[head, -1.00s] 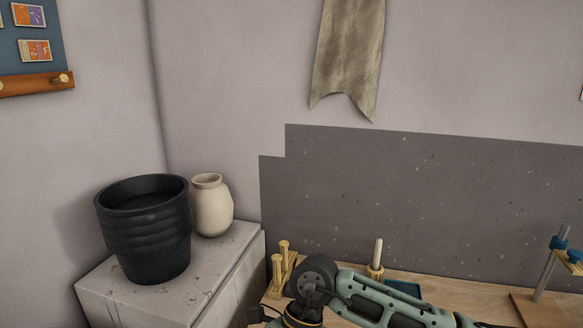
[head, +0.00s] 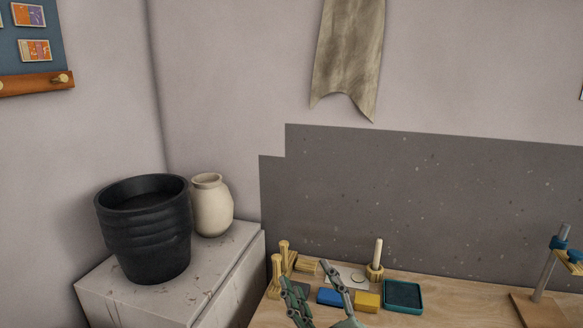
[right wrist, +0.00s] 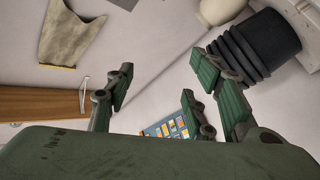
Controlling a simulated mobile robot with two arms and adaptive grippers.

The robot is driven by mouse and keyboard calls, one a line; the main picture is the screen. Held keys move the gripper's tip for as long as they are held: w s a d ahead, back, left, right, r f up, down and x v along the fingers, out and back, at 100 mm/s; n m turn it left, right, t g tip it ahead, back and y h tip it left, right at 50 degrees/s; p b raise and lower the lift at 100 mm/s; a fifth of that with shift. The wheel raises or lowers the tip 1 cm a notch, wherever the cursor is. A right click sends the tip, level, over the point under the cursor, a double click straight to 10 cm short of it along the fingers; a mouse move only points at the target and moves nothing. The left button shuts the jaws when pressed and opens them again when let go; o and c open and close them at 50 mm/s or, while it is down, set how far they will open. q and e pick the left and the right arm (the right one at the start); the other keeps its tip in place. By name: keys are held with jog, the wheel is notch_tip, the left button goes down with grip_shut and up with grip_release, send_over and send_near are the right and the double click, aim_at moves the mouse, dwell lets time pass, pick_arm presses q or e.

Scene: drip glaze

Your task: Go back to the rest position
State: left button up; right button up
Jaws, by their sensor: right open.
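My right gripper (head: 306,274) shows at the bottom of the head view, over the wooden table (head: 447,306). Its green fingers point up and stand apart, with nothing between them. In the right wrist view the same gripper (right wrist: 160,82) is open and empty, with its fingers spread against the wall. My left gripper is not in view.
Behind the fingers lie a blue block (head: 331,297), a yellow block (head: 367,301) and a teal tray (head: 403,295). A wooden stand (head: 282,262) is close to the left. A black pot (head: 145,235) and cream vase (head: 212,207) stand on a cabinet.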

jog(key=s+d+f+m+g+h, duration=0.35)
jog(key=d+f, duration=0.25)
jog(key=f, duration=0.4)
jog(key=s+d+f+m+g+h, duration=0.4)
jog(key=d+f, duration=0.3)
jog(key=f, duration=0.4)
jog(key=s+d+f+m+g, duration=0.15)
jog(key=s+f+g, duration=0.3)
jog(key=s, duration=0.55)
jog(key=s+d+f+g, duration=0.2)
jog(key=s+f+g, duration=0.3)
jog(key=s, duration=0.5)
notch_tip(320, 180, down, 26)
jog(key=s+b, duration=0.1)
jog(key=s+d+f+g+b, duration=0.1)
jog(key=s+d+f, duration=0.2)
jog(key=s+f, duration=1.4)
jog(key=shift+s+f+g, duration=0.25)
jog(key=shift+f+g, duration=0.05)
jog(key=shift+f, duration=0.5)
